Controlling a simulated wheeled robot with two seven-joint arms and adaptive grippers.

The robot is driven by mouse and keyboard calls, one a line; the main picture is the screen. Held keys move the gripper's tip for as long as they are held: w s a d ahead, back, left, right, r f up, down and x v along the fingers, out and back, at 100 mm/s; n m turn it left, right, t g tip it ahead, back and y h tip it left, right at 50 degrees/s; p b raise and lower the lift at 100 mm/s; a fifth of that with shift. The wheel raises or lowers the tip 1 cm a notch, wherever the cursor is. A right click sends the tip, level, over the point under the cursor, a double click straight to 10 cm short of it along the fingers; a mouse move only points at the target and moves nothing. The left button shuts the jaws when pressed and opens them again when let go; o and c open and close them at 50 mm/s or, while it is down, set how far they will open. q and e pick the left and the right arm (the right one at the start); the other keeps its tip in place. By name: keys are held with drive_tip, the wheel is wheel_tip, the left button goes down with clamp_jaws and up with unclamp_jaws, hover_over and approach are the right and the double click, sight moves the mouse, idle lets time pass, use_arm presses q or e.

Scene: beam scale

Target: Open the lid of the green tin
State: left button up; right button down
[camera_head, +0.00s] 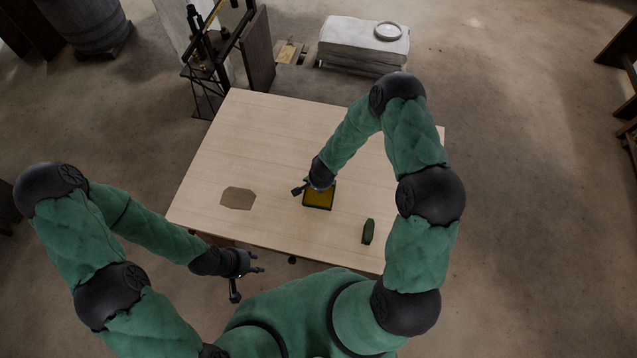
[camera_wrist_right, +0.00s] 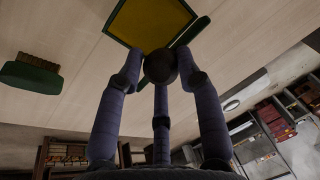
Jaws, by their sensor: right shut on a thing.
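The green tin (camera_head: 318,206) stands on the table with its yellow inside showing. The right wrist view shows this yellow inside (camera_wrist_right: 145,22) within a thin green rim. A green strip (camera_wrist_right: 192,31) beside the rim looks like the lid seen nearly edge-on, raised. My left gripper (camera_head: 250,272) is empty, fingers spread, off the table's near edge.
A green-backed brush (camera_head: 368,232) lies right of the tin, also in the wrist view (camera_wrist_right: 32,77). A flat brown mat (camera_head: 238,198) lies to the left. The pale table (camera_head: 262,130) is clear at the back left.

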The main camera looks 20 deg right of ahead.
idle(0.9)
drive_tip(key=c, duration=0.9)
unclamp_jaws()
drive_tip(key=shift+s, duration=0.1)
drive_tip(key=shift+r, duration=0.1)
drive_tip(key=v, duration=1.1)
drive_tip(key=shift+s+r, duration=0.1)
drive_tip(key=shift+r, duration=0.3)
